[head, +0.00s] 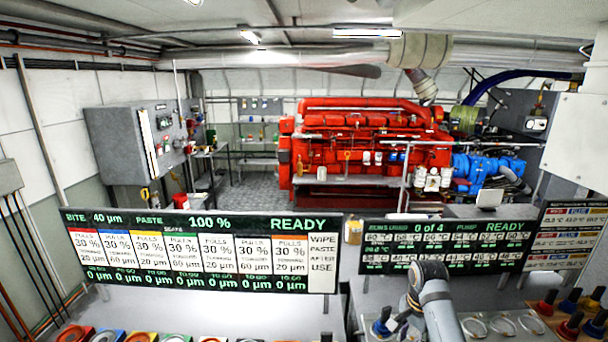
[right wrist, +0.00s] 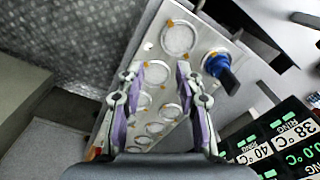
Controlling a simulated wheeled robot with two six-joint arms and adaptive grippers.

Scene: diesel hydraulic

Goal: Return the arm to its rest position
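My right arm (head: 432,292) rises into the bottom of the head view, right of centre. In the right wrist view, my right gripper (right wrist: 158,76) has its two purple-padded fingers spread apart with nothing between them. It is above a grey panel (right wrist: 198,30) with several round, pale discs. A blue tool with a dark handle (right wrist: 222,70) stands on the panel, right of the fingers and apart from them. It appears to be the blue piece (head: 380,326) beside my arm in the head view. My left gripper is not in view.
A display board (head: 200,250) spans the left, and a second one (head: 447,240) stands behind my right arm. Red and blue tools (head: 570,325) stand at the bottom right. Coloured rings (head: 75,335) line the bottom left. A red engine (head: 370,145) fills the background.

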